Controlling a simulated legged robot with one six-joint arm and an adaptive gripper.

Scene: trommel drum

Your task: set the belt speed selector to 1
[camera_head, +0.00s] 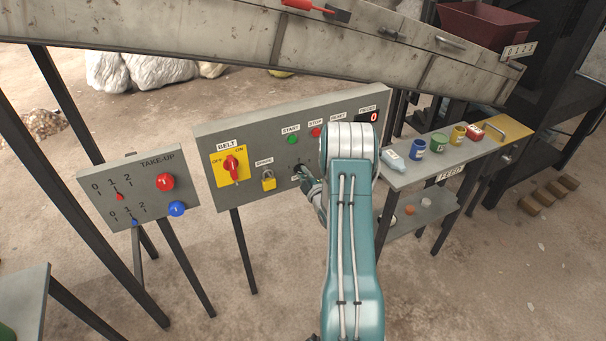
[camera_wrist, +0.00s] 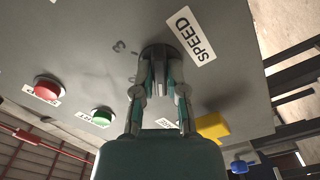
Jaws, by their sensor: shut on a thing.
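The belt speed selector (camera_wrist: 158,52) is a dark round knob on the grey control panel (camera_head: 220,130). In the wrist view it sits beside a white SPEED label (camera_wrist: 190,38), with a 3 and other faint marks around it. My gripper (camera_wrist: 160,85) is shut on the knob, one finger on each side. The fingers cover part of the dial, and I cannot tell which number the knob points to. In the head view my gripper (camera_head: 308,182) is at the panel's lower middle, and my arm hides the panel behind it.
Above are a green START button (camera_head: 292,139) and a red STOP button (camera_head: 315,132).

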